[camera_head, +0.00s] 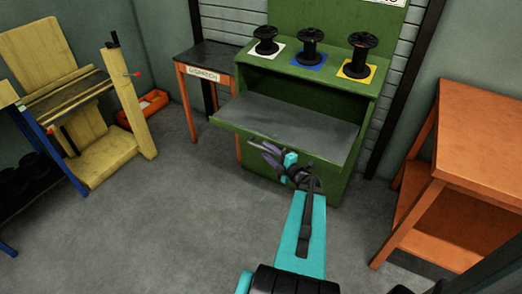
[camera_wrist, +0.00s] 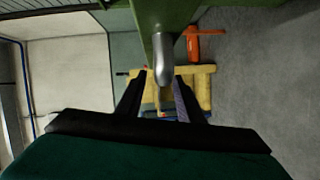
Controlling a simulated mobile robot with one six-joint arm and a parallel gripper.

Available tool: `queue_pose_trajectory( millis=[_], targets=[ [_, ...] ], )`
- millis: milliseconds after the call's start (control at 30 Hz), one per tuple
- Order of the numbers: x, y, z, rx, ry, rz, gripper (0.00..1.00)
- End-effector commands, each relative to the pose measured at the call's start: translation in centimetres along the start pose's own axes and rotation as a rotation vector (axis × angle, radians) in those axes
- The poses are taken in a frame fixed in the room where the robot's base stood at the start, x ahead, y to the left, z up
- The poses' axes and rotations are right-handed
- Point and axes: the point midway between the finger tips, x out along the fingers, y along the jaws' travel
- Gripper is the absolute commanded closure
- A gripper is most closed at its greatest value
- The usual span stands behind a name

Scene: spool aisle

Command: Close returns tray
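The returns tray (camera_head: 290,120) is a wide grey-topped drawer with a green front edge, standing pulled out of the green cabinet (camera_head: 262,180). In the wrist view, the gripper's two dark fingers (camera_wrist: 160,84) are spread apart. A silver rounded handle (camera_wrist: 164,62) on a green panel shows between and above the fingertips. I cannot tell whether the fingers touch it.
Black spools (camera_head: 310,47) stand on coloured squares on the cabinet top. A dark-topped table (camera_head: 207,54) is to the left, an orange table (camera_head: 480,125) to the right. A yellow wooden rack (camera_head: 125,95) and an orange bin (camera_head: 150,105) are farther left. The floor in front is clear.

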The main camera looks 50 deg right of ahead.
Motion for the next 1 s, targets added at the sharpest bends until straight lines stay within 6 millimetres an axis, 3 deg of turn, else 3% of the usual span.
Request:
queue_pose_trajectory(
  millis=[300,667,900,1000],
  targets=[
    [2.9,0.0,0.1,0.000,0.000,0.000,0.66],
    [3.2,0.0,0.0,0.000,0.000,0.000,0.66],
    [3.2,0.0,0.0,0.000,0.000,0.000,1.00],
    [3.2,0.0,0.0,0.000,0.000,0.000,1.00]
  ],
)
